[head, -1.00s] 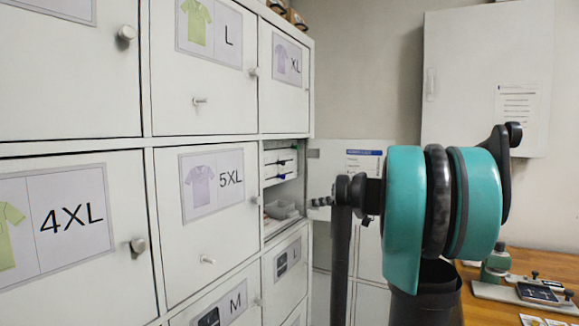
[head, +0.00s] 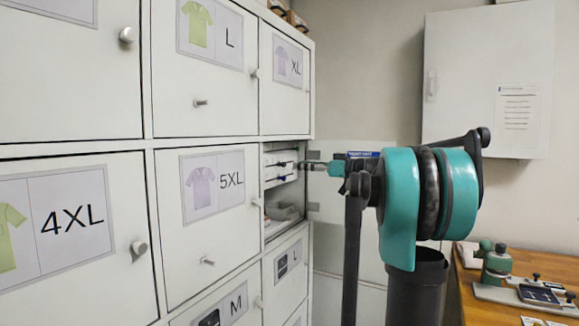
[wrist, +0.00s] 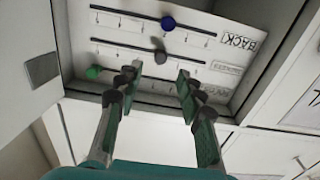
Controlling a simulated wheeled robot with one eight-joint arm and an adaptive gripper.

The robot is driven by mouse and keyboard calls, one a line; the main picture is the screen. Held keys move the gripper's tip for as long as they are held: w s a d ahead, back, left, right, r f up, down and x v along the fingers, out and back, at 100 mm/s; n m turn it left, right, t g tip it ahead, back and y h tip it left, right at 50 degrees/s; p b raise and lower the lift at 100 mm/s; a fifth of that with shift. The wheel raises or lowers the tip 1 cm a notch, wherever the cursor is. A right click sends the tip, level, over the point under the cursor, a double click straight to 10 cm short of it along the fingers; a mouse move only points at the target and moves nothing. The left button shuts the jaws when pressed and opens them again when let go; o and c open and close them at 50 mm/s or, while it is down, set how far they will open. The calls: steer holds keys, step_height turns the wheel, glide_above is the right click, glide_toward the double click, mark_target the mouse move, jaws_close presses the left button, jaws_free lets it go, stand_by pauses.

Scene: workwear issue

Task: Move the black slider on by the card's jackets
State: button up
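The black slider (wrist: 160,56) is a dark knob on the middle of three slotted tracks on a white panel (wrist: 120,45) in the wrist view. A blue slider (wrist: 168,23) is on the track above it, and a green slider (wrist: 93,72) is at the left of the lower track. My gripper (wrist: 160,74) is open, with its fingertips to either side of and just short of the black slider. In the head view my gripper (head: 304,166) reaches the open compartment (head: 283,228) beside the 5XL door. I cannot make out which card lists jackets.
Shut locker doors surround the compartment, including the 5XL door (head: 205,215). The compartment's open door (head: 330,200) stands at its right, with a blue-headed sheet (head: 363,154) partly hidden by my arm. Grey contents (head: 284,211) lie below the panel. A wooden bench (head: 480,300) is at the right.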

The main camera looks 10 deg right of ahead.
mark_target(285, 164)
steer(key=x, duration=0.6)
jaws_close()
stand_by(0.4)
